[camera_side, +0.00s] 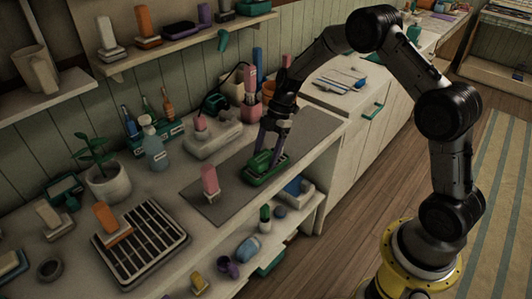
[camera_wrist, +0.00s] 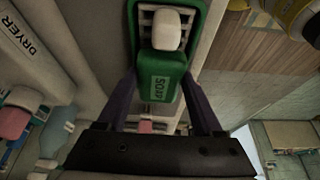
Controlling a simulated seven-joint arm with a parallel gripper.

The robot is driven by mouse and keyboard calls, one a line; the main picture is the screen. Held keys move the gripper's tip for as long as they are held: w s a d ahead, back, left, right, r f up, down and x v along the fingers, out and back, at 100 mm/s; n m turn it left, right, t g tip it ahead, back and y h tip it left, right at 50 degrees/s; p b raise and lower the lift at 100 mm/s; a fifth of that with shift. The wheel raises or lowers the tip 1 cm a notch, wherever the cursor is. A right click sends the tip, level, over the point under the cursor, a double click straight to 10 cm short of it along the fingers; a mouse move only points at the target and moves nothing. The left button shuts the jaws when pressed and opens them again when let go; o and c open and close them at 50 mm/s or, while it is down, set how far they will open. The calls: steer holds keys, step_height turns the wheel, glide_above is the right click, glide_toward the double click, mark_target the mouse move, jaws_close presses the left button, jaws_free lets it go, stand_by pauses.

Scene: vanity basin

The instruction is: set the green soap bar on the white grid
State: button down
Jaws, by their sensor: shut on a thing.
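The green soap bar (camera_side: 262,168) is at the grey mat, between the fingers of my gripper (camera_side: 271,151). My gripper is shut on it, and I cannot tell whether it touches the mat or hangs just above it. In the wrist view the green bar (camera_wrist: 158,88) is marked SOAP and sits between the dark purple fingers of my gripper (camera_wrist: 161,92). A pale block shows beyond it. The white grid (camera_side: 152,250) is a slatted rack at the front left of the counter, away from my gripper. An orange-topped block (camera_side: 110,220) stands on its back left part.
A pink block (camera_side: 210,180) stands on the grey mat (camera_side: 232,200) between the soap and the grid. A spray bottle (camera_side: 154,150) and a potted plant (camera_side: 108,178) stand behind. A lower shelf with several items lies below the counter's front edge.

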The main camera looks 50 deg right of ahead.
steer(key=shift+f, duration=0.4)
steer(key=shift+c, duration=0.7)
jaws_free()
steer(key=shift+o, duration=0.7)
steer(key=shift+s+f, duration=0.1)
steer(key=shift+c, duration=1)
steer(key=shift+o, duration=0.2)
steer(key=shift+c, duration=1)
steer(key=v, duration=1.4)
